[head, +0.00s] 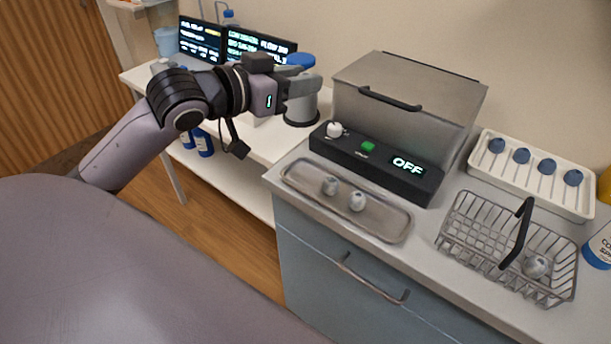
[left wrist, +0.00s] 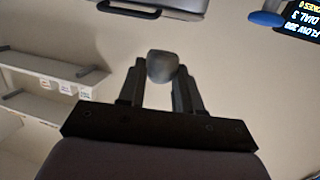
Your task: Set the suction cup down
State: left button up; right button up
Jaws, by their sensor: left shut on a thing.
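My left gripper (head: 305,86) reaches in from the left over the white side table, in front of a white canister with a blue lid. In the left wrist view, my left gripper (left wrist: 160,82) is shut on a small grey rounded piece, which looks like the suction cup (left wrist: 162,66), at its fingertips. In the head view I cannot make the held piece out clearly. Another cup (head: 535,266) lies in the wire basket (head: 470,212). My right gripper is not in view.
A metal unit with a lid (head: 410,85) and a black control panel (head: 425,185) reading OFF stands on the counter. A white rack (head: 500,180) with several blue-topped rods is behind the basket. The canister (head: 300,112) stands close to the gripper. Lit displays (head: 200,40) are at the back left.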

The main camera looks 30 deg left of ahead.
pick_arm(q)
jog(key=b, duration=0.2)
send_over(300, 181)
notch_tip(300, 181, down, 16)
jog(key=shift+f, duration=0.1)
notch_tip(300, 181, down, 3)
jog(key=shift+a, duration=0.1)
jog(key=shift+f, duration=0.25)
jog(key=shift+f, duration=0.15)
jog(key=o, duration=1)
